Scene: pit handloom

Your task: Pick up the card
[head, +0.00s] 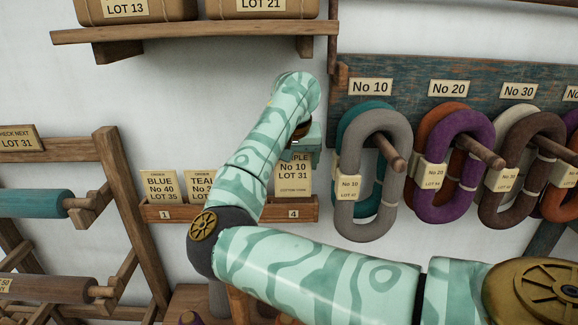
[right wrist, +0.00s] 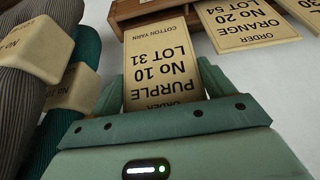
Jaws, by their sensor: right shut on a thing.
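The card reading PURPLE No 10 LOT 31 (head: 293,180) stands upright at the right end of the wooden card rack (head: 270,214), above the slot marked 4. In the right wrist view the same card (right wrist: 162,60) appears upside down, between my fingers. My right gripper (right wrist: 160,98) is shut on its top part. In the head view the right gripper (head: 306,142) is partly hidden by my own arm. I cannot tell whether the card's lower edge is still in the slot. My left gripper is not in view.
Cards for BLUE (head: 161,186) and TEAL (head: 201,186) stand in the rack; an ORANGE card (right wrist: 245,22) shows in the wrist view. A grey yarn skein (head: 372,215) hangs close on the right. A wooden shelf (head: 200,32) is above. Spools sit on the left frame (head: 130,215).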

